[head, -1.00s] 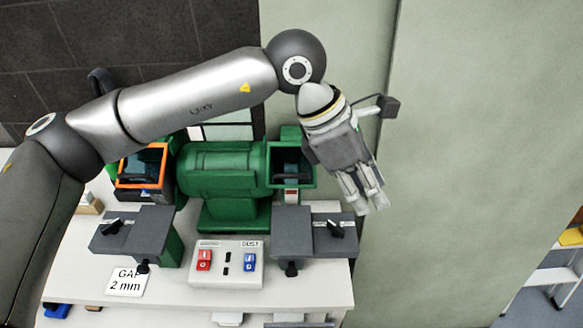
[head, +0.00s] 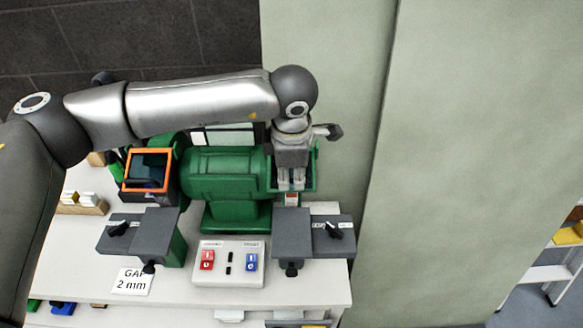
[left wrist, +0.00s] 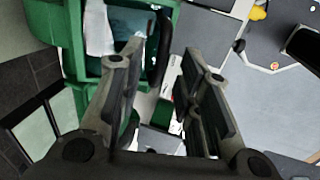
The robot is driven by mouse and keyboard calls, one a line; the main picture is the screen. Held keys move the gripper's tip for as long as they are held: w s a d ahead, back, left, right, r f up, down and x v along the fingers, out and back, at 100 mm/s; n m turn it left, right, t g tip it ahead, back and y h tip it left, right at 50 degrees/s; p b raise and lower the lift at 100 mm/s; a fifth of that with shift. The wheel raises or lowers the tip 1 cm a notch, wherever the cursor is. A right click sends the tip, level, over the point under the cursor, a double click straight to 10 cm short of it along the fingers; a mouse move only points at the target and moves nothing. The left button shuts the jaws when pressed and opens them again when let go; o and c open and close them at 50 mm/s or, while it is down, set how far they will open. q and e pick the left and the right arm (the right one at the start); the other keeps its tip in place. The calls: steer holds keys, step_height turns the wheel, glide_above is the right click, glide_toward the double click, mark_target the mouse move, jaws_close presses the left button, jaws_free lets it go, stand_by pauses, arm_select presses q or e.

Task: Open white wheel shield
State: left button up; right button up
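A green bench grinder (head: 225,172) stands on a white bench. Its right wheel housing has a green-framed shield (head: 311,181), mostly hidden behind my gripper in the head view. In the left wrist view the green frame (left wrist: 112,73) surrounds a dark clear pane, with a white part seen beside it. My left gripper (head: 291,184) points down in front of this right housing. The left wrist view shows its two fingers (left wrist: 163,55) spread apart with nothing held; one overlaps the frame, and I cannot tell whether they touch. My right gripper is out of view.
The left housing has an orange-framed shield (head: 147,170). Grey tool rests with black knobs (head: 293,232) stand before both wheels. A switch box (head: 229,263) and a "GAP 2 mm" card (head: 132,282) lie in front. A pale green wall rises behind and to the right.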

arm_select(q)
steer(key=shift+w+f, duration=0.2)
steer(key=shift+f, duration=0.5)
jaws_close()
